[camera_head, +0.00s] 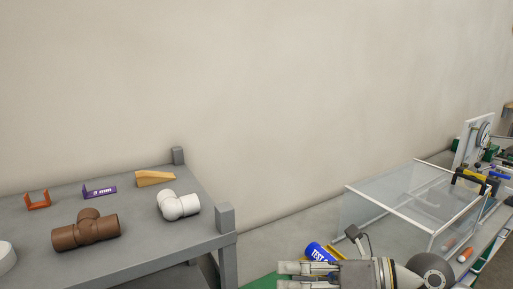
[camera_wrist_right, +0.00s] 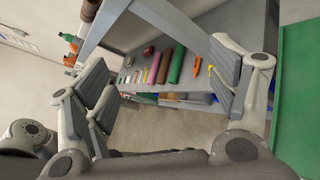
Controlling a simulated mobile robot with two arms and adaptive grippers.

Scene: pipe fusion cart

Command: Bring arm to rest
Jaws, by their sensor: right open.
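My right gripper (camera_head: 284,274) is at the bottom of the head view, its fingers pointing left. In the right wrist view its two padded fingers (camera_wrist_right: 160,75) stand wide apart with nothing held between them. A grey shelf with colored pipes shows beyond the gap. My left gripper is in neither view.
A grey table (camera_head: 150,255) at left holds a brown tee (camera_head: 87,232), a white elbow fitting (camera_head: 178,206), a wooden wedge (camera_head: 154,178), a purple block (camera_head: 99,191) and an orange bracket (camera_head: 38,200). A blue labelled cylinder (camera_head: 319,252) and a clear-walled enclosure (camera_head: 400,203) are near my right gripper.

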